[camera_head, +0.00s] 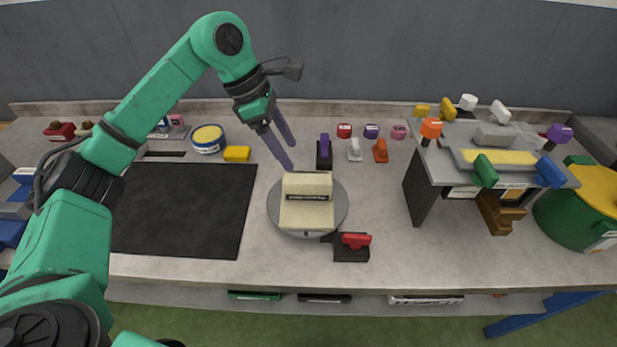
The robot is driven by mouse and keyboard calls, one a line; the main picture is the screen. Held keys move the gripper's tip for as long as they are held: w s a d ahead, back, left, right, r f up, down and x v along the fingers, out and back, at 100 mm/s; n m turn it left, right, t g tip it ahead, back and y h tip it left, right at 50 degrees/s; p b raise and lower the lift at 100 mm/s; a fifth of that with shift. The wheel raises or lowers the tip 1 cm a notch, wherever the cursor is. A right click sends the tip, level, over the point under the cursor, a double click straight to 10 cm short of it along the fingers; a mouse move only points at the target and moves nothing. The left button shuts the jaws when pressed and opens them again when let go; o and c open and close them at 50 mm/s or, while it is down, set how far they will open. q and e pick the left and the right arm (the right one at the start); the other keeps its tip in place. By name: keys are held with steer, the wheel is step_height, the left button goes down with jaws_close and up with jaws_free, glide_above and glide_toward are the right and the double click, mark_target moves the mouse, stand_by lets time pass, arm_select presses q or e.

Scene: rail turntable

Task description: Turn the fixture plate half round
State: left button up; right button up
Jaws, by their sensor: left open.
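The round grey fixture plate (335,222) lies on the workbench at the middle of the view. A cream block (306,213) with a dark labelled strip sits on it and hides most of its top. A red-handled clamp (354,242) on a dark base stands at the plate's front right edge. A purple-handled clamp (324,152) stands just behind the plate. My left gripper (291,156) is above the back left of the plate, its two long fingers apart and empty, pointing down. My right gripper is not in view.
A black mat (185,210) covers the left of the bench. A grey raised stand (450,141) with coloured handles is at the right, beside a green pot (577,222). A yellow block (237,154), a blue tin (208,139) and small coloured items line the back.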

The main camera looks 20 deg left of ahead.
mark_target(307, 178)
arm_select(q)
steer(key=p+x, duration=0.2)
steer(key=x, duration=0.8)
steer(key=shift+d+f, duration=0.2)
steer(key=shift+f, duration=0.1)
steer(key=shift+w, duration=0.1)
steer(key=c, duration=1.1)
jaws_close()
steer(key=shift+r, duration=0.1)
